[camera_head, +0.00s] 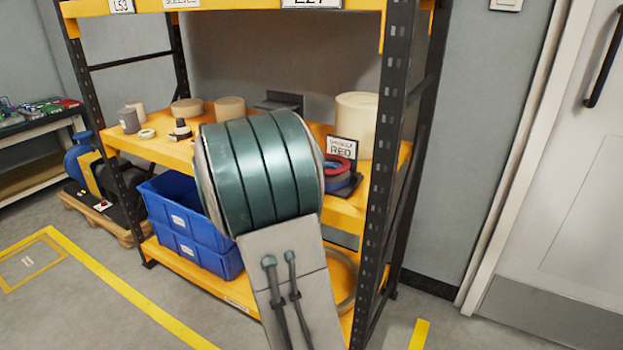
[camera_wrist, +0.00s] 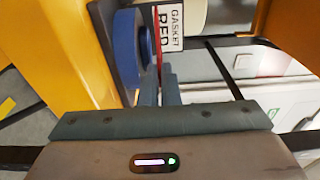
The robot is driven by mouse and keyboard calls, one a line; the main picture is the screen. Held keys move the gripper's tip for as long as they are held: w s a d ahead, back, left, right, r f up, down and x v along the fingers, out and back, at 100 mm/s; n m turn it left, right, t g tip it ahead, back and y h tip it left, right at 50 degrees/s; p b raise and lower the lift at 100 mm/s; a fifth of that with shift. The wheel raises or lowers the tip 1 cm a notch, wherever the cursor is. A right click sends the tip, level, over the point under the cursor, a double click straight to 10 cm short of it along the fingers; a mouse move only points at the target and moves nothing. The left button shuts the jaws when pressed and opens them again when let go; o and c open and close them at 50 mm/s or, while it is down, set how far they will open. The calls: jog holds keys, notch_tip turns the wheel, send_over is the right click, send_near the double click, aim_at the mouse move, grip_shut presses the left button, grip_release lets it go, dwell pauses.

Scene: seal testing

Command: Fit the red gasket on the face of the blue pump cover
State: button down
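My gripper (camera_wrist: 160,88) is hidden behind my arm in the head view. In the wrist view its fingers point towards the rings, close beside a blue ring (camera_wrist: 126,52). A thin red edge (camera_wrist: 156,50) shows past the fingertips; whether they touch or hold it is unclear. A blue pump (camera_head: 79,160) stands on a pallet at the far left; its cover's face is not clear.
A gasket sign (camera_head: 341,148) stands behind the rings, and a beige cylinder (camera_head: 356,122) behind that. A black upright (camera_head: 378,200) is close on the right. Blue bins (camera_head: 190,225) sit on the lower shelf. The floor before the shelf is clear.

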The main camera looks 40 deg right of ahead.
jog(key=shift+f+b, duration=0.45)
jog(key=shift+b, duration=0.1)
dwell(0.9)
jog(key=c, duration=1.6)
grip_release()
jog(key=shift+a, duration=0.1)
jog(key=v, duration=0.5)
jog(key=shift+s+b, duration=0.25)
jog(key=shift+b, duration=0.05)
